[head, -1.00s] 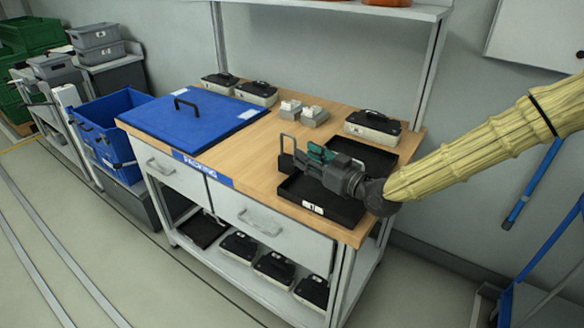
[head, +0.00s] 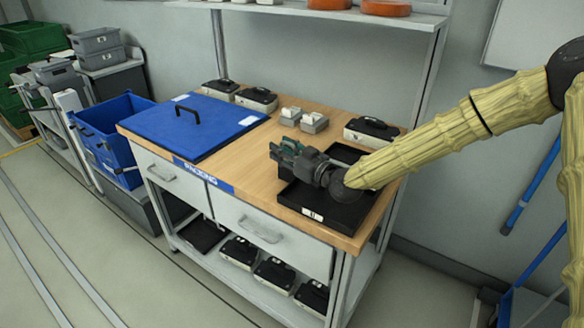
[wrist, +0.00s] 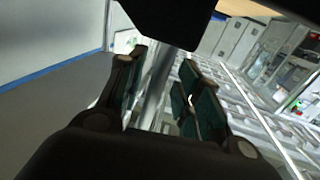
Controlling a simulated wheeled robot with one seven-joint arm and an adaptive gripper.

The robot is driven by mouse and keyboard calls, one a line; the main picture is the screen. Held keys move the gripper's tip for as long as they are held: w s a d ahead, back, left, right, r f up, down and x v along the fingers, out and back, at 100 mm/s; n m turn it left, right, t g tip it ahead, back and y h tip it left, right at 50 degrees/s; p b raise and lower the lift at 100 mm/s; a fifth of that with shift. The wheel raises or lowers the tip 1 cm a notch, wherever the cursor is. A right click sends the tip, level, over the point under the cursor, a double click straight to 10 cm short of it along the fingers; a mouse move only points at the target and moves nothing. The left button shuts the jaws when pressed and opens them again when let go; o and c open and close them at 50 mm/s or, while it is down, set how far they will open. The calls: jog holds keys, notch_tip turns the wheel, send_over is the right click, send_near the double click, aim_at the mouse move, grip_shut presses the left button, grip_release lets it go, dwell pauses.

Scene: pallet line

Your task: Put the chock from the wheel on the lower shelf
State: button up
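My gripper (head: 288,150), with teal finger pads, is above the front right of the packing table, over the black trays. In the wrist view my gripper (wrist: 162,62) has its fingers close around a grey bar that runs up to a black block (wrist: 165,18). I take this to be the chock held by its handle. In the head view the chock is largely hidden by or merged with the dark gripper. The lower shelf (head: 230,282) is under the table drawers and holds a black tray and several black-topped cases. No wheel can be made out.
The packing table (head: 245,165) carries a blue lid (head: 190,130), black-topped cases, small grey blocks (head: 314,122) and a black tray (head: 318,207). A table leg (head: 340,290) bounds the shelf at right. A blue crate (head: 110,120) stands left. The floor in front is clear.

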jog(key=shift+w+a, duration=0.2)
jog(key=shift+w, duration=0.1)
grip_shut()
jog(key=shift+r, duration=0.15)
